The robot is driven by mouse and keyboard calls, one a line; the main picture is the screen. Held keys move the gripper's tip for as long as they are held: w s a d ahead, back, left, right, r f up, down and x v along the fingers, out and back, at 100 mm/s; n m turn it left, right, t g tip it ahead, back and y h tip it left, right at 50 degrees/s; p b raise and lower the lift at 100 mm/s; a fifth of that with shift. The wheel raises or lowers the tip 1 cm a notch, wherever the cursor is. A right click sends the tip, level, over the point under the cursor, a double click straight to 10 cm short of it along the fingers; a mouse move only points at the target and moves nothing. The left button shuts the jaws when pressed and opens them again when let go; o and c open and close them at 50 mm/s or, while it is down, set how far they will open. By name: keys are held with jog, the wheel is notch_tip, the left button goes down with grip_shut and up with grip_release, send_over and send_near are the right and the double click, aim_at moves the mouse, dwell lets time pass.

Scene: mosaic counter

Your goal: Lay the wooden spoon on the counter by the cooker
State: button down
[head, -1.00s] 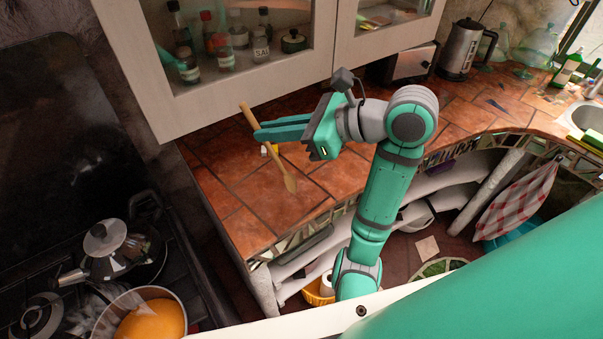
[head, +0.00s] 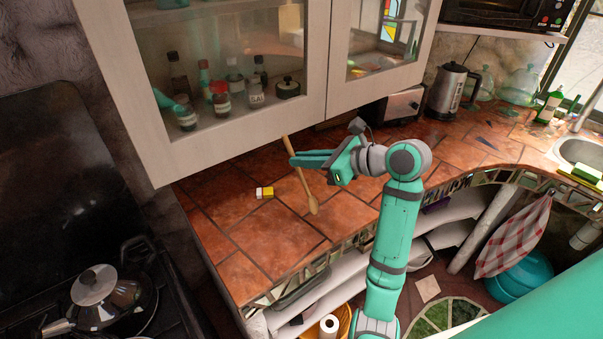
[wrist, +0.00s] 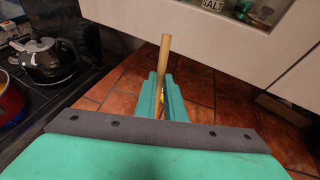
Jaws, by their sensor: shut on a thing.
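The wooden spoon (head: 307,190) is held in my gripper (head: 295,160), tilted, with its bowl end down toward the camera and its handle end up near the wall cabinet. In the wrist view the spoon's handle (wrist: 165,52) stands up between the two green fingers (wrist: 163,95), which are closed on it. The tiled counter (head: 240,235) lies below the gripper. I cannot tell whether the bowl touches the tiles. The cooker (head: 165,310) is at the lower left, beside the counter's left end.
The wall cabinet (head: 250,125) overhangs the back of the counter. A kettle (head: 92,300) stands on the cooker. The counter's front left is clear.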

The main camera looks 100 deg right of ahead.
aim_at(301, 177)
jog(key=d+f, duration=0.3)
jog(key=f, duration=0.3)
jog(key=shift+f, duration=0.35)
jog(key=shift+s+f, duration=0.1)
jog(key=shift+f, duration=0.05)
jog(key=c, duration=1.8)
grip_release()
jog(key=shift+c, duration=0.2)
